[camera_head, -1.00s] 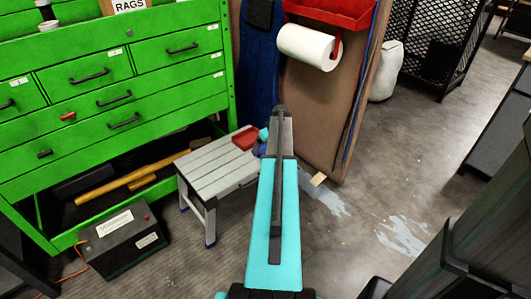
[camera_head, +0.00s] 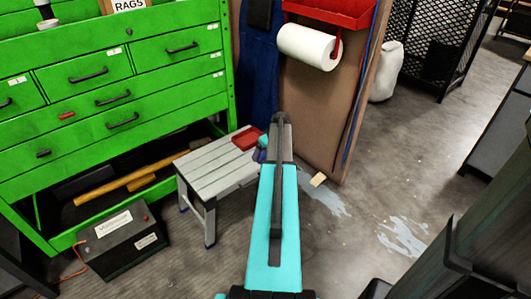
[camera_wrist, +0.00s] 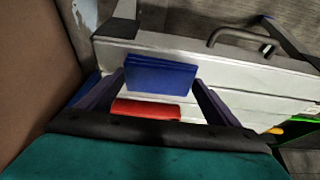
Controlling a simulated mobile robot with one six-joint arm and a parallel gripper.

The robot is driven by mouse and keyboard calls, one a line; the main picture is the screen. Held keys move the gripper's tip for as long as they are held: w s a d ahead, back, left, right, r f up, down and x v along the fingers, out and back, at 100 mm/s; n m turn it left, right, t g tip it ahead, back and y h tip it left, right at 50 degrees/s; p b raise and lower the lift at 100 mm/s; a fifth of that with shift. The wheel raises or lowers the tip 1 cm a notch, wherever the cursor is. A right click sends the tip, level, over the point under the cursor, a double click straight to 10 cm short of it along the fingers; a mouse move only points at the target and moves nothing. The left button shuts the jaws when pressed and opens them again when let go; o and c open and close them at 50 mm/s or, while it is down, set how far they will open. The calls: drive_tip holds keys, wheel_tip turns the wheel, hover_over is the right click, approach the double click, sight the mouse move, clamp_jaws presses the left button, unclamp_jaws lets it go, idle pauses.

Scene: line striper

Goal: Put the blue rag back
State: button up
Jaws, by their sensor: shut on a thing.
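The blue rag (camera_wrist: 161,74) shows in the wrist view as a flat, folded blue block between the two dark fingers of my gripper (camera_wrist: 160,84). My gripper is shut on it and holds it over the edge of a grey slatted step stool (camera_head: 213,168). In the head view my own arm mostly hides the gripper, and only a small blue patch shows beside the arm. A box labelled RAGS (camera_head: 128,5) stands on top of the green tool cabinet (camera_head: 150,77), cut off by the picture's top edge.
A red item (camera_head: 247,138) lies on the stool's far right corner. A brown board with a paper towel roll (camera_head: 308,47) and red shelf stands behind my arm. A black battery box (camera_head: 121,240) sits on the floor at left. Dark furniture stands close at right.

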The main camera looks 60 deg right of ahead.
drive_tip(key=shift+f, duration=0.15)
drive_tip(key=o, duration=0.9)
drive_tip(key=p+v, duration=0.2)
drive_tip(key=v, duration=1)
drive_tip(key=shift+r, duration=0.25)
drive_tip(key=shift+w+a+f, duration=0.1)
